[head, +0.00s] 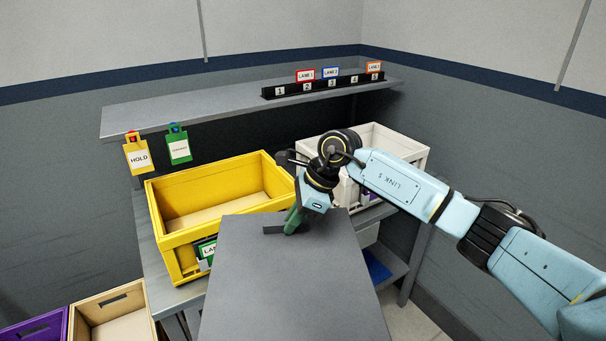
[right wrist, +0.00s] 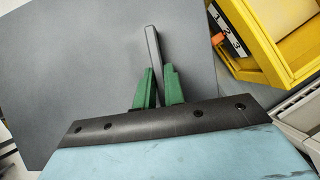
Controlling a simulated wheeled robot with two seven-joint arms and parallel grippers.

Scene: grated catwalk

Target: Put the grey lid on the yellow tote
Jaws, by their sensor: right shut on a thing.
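The yellow tote (head: 165,245) stands open and empty on the left of the grey bench. A green card sits in a holder on its front. It also shows in the upper right of the right wrist view (right wrist: 262,75). The grey lid (head: 285,285) is a flat panel held in front of the bench, apart from the tote and overlapping its front right corner in the head view. My right gripper (head: 292,222) is shut on the lid's handle; its green fingers (right wrist: 157,88) clasp the upright bar (right wrist: 153,48). My left gripper is not in view.
A white tote (head: 400,143) stands to the right on the bench, behind my right arm. A shelf (head: 200,108) with numbered lane cards runs above the back. Yellow and green tags (head: 138,157) hang from its edge. Purple (head: 40,328) and tan bins (head: 105,300) are at lower left.

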